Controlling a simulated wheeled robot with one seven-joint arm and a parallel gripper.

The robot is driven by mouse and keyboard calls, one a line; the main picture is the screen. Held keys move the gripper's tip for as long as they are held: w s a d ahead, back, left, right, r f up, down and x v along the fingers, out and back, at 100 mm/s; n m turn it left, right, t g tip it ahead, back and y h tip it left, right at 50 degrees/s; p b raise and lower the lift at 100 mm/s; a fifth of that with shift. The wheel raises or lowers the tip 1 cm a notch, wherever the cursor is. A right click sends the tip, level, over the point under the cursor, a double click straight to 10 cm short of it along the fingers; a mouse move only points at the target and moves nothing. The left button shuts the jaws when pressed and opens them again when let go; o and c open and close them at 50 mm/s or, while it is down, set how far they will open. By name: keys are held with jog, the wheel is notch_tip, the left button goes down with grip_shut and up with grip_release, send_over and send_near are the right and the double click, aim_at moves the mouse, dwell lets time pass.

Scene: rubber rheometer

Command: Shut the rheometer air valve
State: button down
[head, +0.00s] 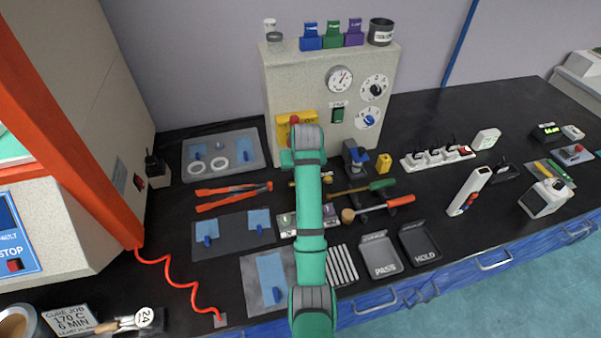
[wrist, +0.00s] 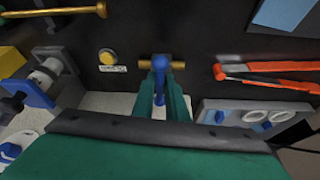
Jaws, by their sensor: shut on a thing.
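The air valve is a short brass pipe (wrist: 177,65) with a blue handle (wrist: 159,82), seen in the wrist view on the black bench top. The handle runs across the pipe in that picture; whether it stands up or lies turned is hard to tell. My gripper (wrist: 160,90) is shut on the blue handle, with a green finger on each side. In the head view my gripper and green arm cover most of the valve; a brass end (head: 292,184) shows just left of the arm.
Orange tongs (head: 233,195) lie left of the valve. A yellow round button (wrist: 107,57) with a label is on its other side. The grey rheometer box (head: 290,85) stands behind. A tray with white rings (head: 255,138), screwdriver-like tools (head: 385,203) and a dark block with a blue top (head: 356,155) are near.

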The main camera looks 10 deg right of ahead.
jog(key=shift+d+r, duration=0.2)
jog(key=shift+d, duration=0.3)
jog(key=c, duration=1.3)
grip_release()
jog(key=shift+o, duration=0.5)
jog(key=shift+a+f, duration=0.15)
jog(key=shift+a, duration=0.1)
